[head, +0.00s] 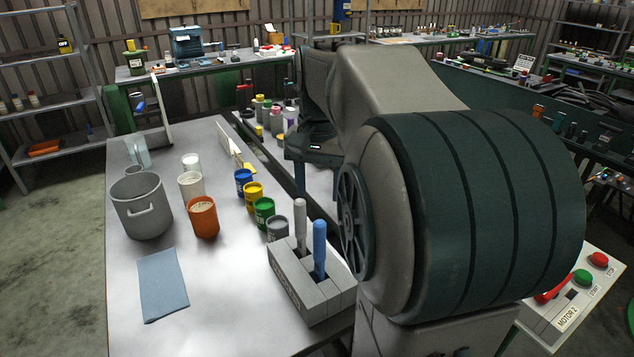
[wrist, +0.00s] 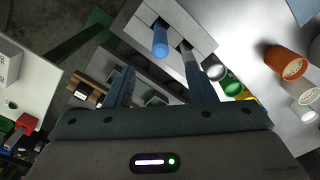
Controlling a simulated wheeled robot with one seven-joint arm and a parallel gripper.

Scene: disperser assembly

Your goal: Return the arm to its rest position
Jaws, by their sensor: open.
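My gripper (wrist: 160,80) shows in the wrist view with its two dark fingers spread apart and nothing held between them. In the head view, a dark wrist part with a small white light shows beyond my large grey and dark ribbed arm link; the fingertips are hard to make out there. A grey block holder (head: 300,290) stands at the table's front right with a blue-handled tool (head: 319,245) and a grey-handled tool (head: 300,222) upright in it. In the wrist view, the blue handle (wrist: 160,42) lies beyond the fingertips, apart from them.
The metal table (head: 215,325) carries a grey pot (head: 141,207), a blue cloth (head: 162,284), an orange cup (head: 203,218) and several coloured cans. A panel with red and green buttons (head: 583,277) is at right.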

